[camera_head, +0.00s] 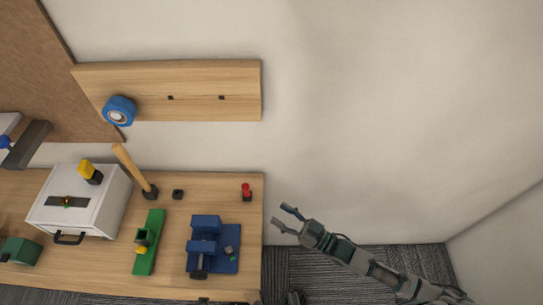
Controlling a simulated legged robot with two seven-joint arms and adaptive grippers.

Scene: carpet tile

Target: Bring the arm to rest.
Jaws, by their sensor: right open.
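My right gripper (283,219) is open and empty. Its arm comes in from the lower right, and its fingertips point up and left. It is held in front of the pale wall, just right of the workbench's (255,210) right edge, apart from everything on it. My left gripper is not clearly in view.
On the bench stand a blue vise (205,248), a red-topped piece (246,191), a green tool (149,243), a wooden-handled hammer (134,172) and a white drawer box (108,195). Blue tape (119,111) hangs on a wooden wall board (200,80). Right of the bench is open carpet.

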